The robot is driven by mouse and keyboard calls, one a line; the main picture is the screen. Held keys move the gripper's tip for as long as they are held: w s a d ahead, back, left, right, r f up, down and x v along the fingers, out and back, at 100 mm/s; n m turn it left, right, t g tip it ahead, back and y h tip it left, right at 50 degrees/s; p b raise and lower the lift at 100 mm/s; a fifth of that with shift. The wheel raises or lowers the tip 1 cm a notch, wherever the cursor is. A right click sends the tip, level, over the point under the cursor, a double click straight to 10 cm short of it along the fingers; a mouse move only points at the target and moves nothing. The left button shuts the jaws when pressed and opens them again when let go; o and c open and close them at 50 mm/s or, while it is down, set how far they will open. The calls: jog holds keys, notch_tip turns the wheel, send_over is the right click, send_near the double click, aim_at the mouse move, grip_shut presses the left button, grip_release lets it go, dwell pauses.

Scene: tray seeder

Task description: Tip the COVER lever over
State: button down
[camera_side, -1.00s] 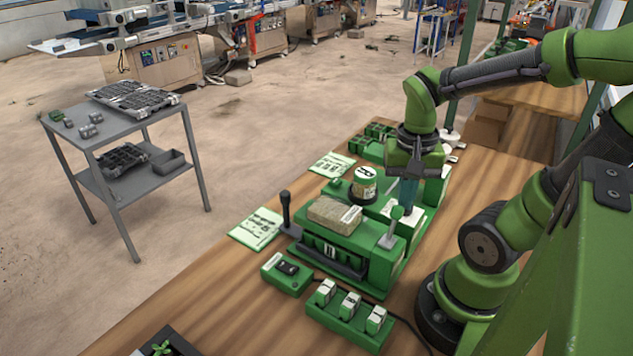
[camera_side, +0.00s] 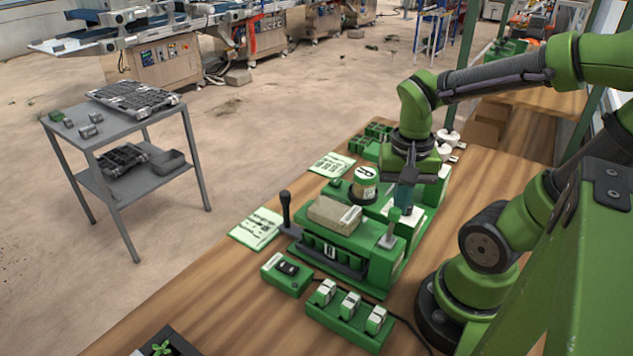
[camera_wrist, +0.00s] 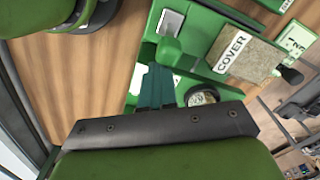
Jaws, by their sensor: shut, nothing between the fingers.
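The lever with a green knob (camera_side: 393,214) stands at the right front of the green seeder (camera_side: 375,269), beside the beige block with the white label. In the wrist view that label (camera_wrist: 230,52) reads COVER, and the green knob (camera_wrist: 169,50) lies just beyond my fingertips. The lever looks close to upright. My gripper (camera_side: 403,205) is shut and empty, pointing down just behind the knob. Its teal fingers (camera_wrist: 155,75) overlap or touch the knob; I cannot tell for sure whether they are in contact.
A second lever with a black knob (camera_side: 285,197) stands at the seeder's left. A round labelled jar (camera_side: 364,184) sits behind the beige block (camera_side: 325,211). A green switch box (camera_side: 287,273) and a holder with several white-topped pieces (camera_side: 345,322) lie in front.

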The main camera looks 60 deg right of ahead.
aim_at(395, 209)
jog(key=shift+s+a+f, duration=0.15)
jog(key=shift+a+f, duration=0.05)
jog(key=shift+a, duration=1.35)
notch_tip(395, 209, up, 6)
jog(key=d, duration=0.1)
jog(key=shift+d+r, duration=0.15)
jog(key=shift+d, duration=0.1)
dwell(0.4)
jog(key=w+a+r+n+t+y, duration=0.2)
jog(key=w+a+r+n+t, duration=0.1)
jog(key=w+a+n+t, duration=0.2)
jog(key=w+n+t, duration=0.2)
jog(key=n, duration=0.1)
jog(key=shift+a+r, duration=0.25)
jog(key=shift+a, duration=0.15)
